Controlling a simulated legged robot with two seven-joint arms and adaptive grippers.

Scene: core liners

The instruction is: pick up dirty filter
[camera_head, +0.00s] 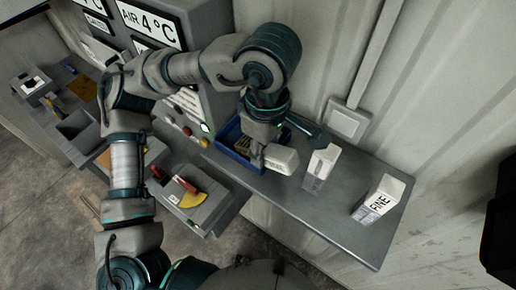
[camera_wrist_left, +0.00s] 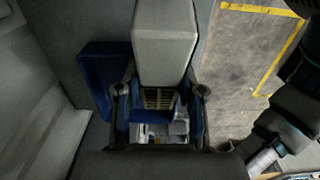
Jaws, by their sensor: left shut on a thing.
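A filter with a pale, blocky end (camera_head: 281,158) is at the blue bin on the grey bench. In the left wrist view its pale end (camera_wrist_left: 165,45) and a yellowish slatted part (camera_wrist_left: 158,98) show. My left gripper (camera_head: 258,152) reaches down over the bin and is shut on this filter. In the left wrist view the fingers of my left gripper (camera_wrist_left: 160,100) are on either side of the slatted part. The blue bin (camera_head: 231,160) is partly hidden by the gripper. I cannot tell whether the filter touches the bin. My right gripper is not in view.
Two pale boxes stand on the bench (camera_head: 335,218): one close right of the held filter (camera_head: 320,165), one marked FINE (camera_head: 378,200) farther right. The corrugated wall (camera_head: 430,90) is close behind.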

